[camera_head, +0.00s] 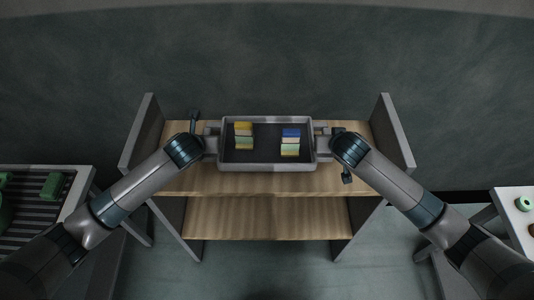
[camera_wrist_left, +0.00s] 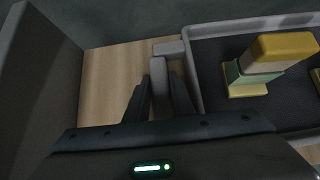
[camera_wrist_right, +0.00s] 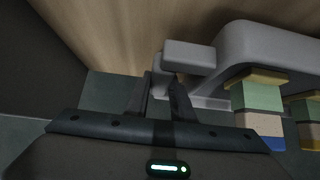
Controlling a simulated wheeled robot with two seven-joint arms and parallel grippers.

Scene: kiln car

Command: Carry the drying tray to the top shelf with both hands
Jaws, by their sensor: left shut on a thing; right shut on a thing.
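The drying tray (camera_head: 268,167) is a grey, dark-floored tray at the wooden top shelf (camera_head: 200,183) in the head view. I cannot tell whether it rests on the shelf or hangs just above it. Two stacks of coloured blocks stand in it: a yellow-topped stack (camera_head: 243,135) on the left and a blue-topped stack (camera_head: 290,142) on the right. My left gripper (camera_wrist_left: 158,92) is shut on the tray's left handle (camera_wrist_left: 158,75). My right gripper (camera_wrist_right: 163,92) is shut on the right handle (camera_wrist_right: 188,54). The tray looks about level.
Grey side panels (camera_head: 140,135) (camera_head: 396,135) flank the shelf. A lower wooden shelf (camera_head: 265,218) lies below. A slatted rack (camera_head: 40,215) with green pieces stands at the left. A white table (camera_head: 515,208) with small round items stands at the right. A dark wall is behind.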

